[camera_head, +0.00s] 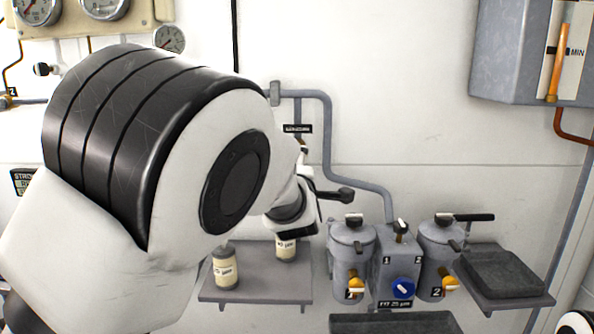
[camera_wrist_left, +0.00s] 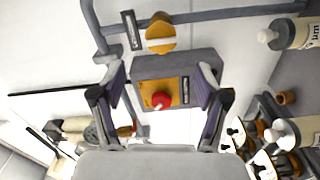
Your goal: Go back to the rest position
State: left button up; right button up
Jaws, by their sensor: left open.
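My left arm comes in from the left in the head view and covers much of the wall. Its gripper is mostly hidden behind the arm there; a dark finger-like part shows beside the wrist, above the bottle shelf. In the left wrist view my left gripper (camera_wrist_left: 161,78) is open, with its fingers apart and nothing held between them. A grey box with a yellow plate and a red button (camera_wrist_left: 161,100) appears between the fingers; whether they touch it I cannot tell. My right gripper is not in view.
A small shelf (camera_head: 255,290) holds labelled bottles (camera_head: 225,268). Two grey filter canisters (camera_head: 352,245) flank a block with a blue knob (camera_head: 403,289). A tray (camera_head: 500,274) sits at right. A grey cabinet (camera_head: 512,50) hangs upper right; bare wall (camera_head: 400,110) lies left of it.

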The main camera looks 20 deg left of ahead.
pick_arm(q)
jog(key=shift+s, duration=0.5)
jog(key=shift+f, duration=0.1)
